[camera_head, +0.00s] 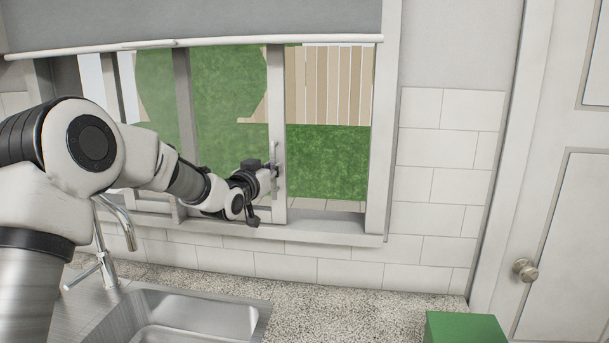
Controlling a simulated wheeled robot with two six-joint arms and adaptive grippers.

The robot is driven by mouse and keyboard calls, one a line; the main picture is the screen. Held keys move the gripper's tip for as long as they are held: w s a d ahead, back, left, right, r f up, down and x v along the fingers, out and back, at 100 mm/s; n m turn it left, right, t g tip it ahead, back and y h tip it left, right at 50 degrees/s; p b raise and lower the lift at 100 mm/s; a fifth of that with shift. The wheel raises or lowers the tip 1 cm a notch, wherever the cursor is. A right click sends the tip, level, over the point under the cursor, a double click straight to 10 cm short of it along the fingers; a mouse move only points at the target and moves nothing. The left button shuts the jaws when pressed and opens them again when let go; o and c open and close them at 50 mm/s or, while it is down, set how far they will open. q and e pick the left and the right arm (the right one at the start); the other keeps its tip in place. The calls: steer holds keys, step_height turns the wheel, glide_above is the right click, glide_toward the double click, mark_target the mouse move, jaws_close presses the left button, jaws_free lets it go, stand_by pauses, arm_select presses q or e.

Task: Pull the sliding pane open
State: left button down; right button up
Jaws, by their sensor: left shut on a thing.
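The sliding pane (280,100) is a grey-white framed window pane with a vertical metal handle (274,155) on its right stile. My left gripper (272,171) is at this handle and shut on it; the fingertips are small and partly hidden by the gripper body. To the right of the stile, the window opening (335,160) shows grass and a wooden fence, with a clear gap up to the right jamb. My left arm covers part of the window's left side. My right gripper is not in view.
A grey blind (200,20) hangs over the window top. Below are the sill (320,232), a speckled counter (340,290), a steel sink (200,312) and a faucet (125,225). A green box (465,328) stands at the lower right, near a white door (560,220).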

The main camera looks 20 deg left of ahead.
arm_select(q)
steer(key=a, duration=0.4)
steer(key=shift+s+a+f, duration=0.1)
steer(key=shift+s, duration=0.3)
steer(key=c, duration=1.2)
jaws_free()
steer(key=shift+w+f, duration=0.1)
steer(key=shift+w, duration=0.1)
steer(key=s, duration=1.2)
steer(key=shift+a, duration=0.15)
steer(key=shift+w, duration=0.1)
